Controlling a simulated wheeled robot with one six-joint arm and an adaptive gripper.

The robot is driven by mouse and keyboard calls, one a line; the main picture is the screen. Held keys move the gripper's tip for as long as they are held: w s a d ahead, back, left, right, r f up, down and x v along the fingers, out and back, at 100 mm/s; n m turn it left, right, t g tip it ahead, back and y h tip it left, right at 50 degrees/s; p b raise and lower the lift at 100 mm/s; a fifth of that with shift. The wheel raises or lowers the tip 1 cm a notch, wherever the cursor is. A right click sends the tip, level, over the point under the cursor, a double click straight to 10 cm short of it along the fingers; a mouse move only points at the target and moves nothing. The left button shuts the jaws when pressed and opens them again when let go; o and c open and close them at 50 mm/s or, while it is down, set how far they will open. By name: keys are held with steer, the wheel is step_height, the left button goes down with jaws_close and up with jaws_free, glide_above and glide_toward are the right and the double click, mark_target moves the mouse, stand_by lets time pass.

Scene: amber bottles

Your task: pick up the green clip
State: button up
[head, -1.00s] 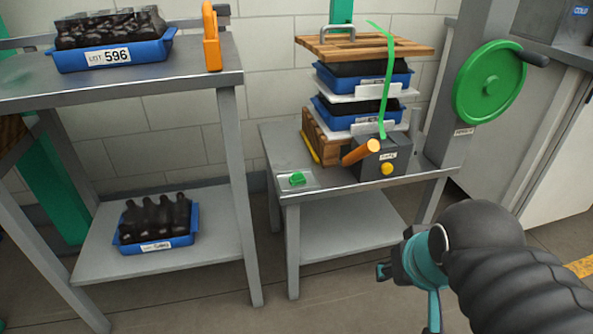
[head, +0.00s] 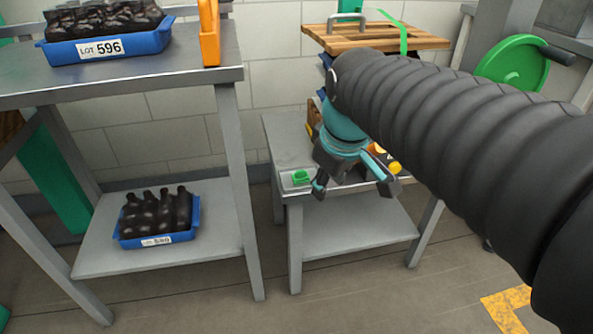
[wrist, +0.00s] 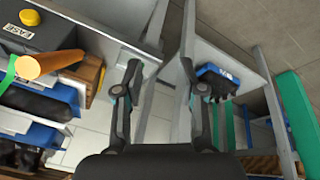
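The green clip (head: 300,176) lies on a small pale plate at the front left corner of the low metal table (head: 284,128). My gripper (head: 354,186) is open and empty, its fingers spread. In the head view it hangs in front of the table's front edge, just right of the clip, with one fingertip close beside it in the picture. I cannot tell the true gap between them. In the wrist view my open gripper (wrist: 160,68) has nothing between its fingers, and I do not see the clip there.
My arm hides much of the stack under the wooden board (head: 430,43). A taller bench (head: 150,75) with blue bottle crates stands left. A green wheel (head: 512,63) is right.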

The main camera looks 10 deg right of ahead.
steer(key=w+r+n+g+p, duration=0.1)
steer(key=w+r+n+g, duration=0.1)
steer(key=w+n, duration=0.75)
steer(key=n+g+p, duration=0.1)
steer(key=n+g, duration=0.1)
steer(key=n, duration=0.1)
glide_above(301, 170)
step_height(301, 170, down, 3)
step_height(301, 170, down, 13)
steer(key=shift+r+b, duration=0.1)
steer(key=shift+b, duration=0.25)
steer(key=shift+c, duration=0.2)
jaws_close()
